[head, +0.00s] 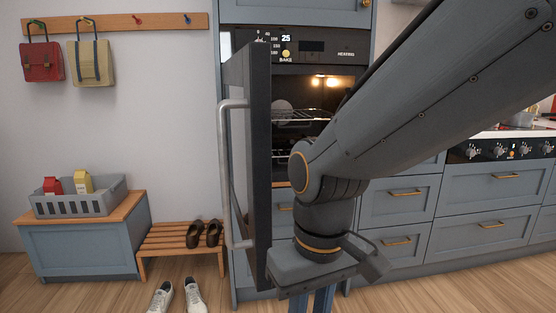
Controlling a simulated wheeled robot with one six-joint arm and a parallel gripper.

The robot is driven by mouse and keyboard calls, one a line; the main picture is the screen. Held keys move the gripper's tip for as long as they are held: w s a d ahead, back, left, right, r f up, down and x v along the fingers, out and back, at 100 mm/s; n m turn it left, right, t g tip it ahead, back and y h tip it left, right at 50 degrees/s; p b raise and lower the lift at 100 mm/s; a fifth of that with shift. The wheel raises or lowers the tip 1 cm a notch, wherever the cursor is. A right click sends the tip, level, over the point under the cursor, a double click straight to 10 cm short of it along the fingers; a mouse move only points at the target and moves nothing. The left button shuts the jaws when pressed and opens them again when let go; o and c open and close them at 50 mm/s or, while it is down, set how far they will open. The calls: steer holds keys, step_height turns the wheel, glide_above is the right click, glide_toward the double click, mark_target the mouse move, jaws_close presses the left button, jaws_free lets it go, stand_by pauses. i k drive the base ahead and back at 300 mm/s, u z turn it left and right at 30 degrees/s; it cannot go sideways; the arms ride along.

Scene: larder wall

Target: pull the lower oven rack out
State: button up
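The built-in oven (313,47) stands in a tall blue cabinet, its inside lit. Its door (260,165) is swung open to the left, with a long upright handle (224,175). A wire rack (300,116) shows in the upper part of the cavity, with a round pale item on or behind it. The lower rack (284,152) shows only as a dark, faint strip; my arm hides its right part. My gripper (312,302) is low in front of the oven, right of the door's bottom, pointing down. Its fingertips are cut off by the frame's bottom edge.
The open door's edge stands close to the left of my wrist. Blue drawers (400,208) and a hob (505,148) are to the right. At left are a bench with a grey crate (75,205), a slatted shoe rack (165,240) and white shoes (178,297) on the floor.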

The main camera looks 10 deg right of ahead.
mark_target(286, 149)
steer(key=z, duration=0.35)
steer(key=i, duration=0.9)
steer(key=z, duration=0.15)
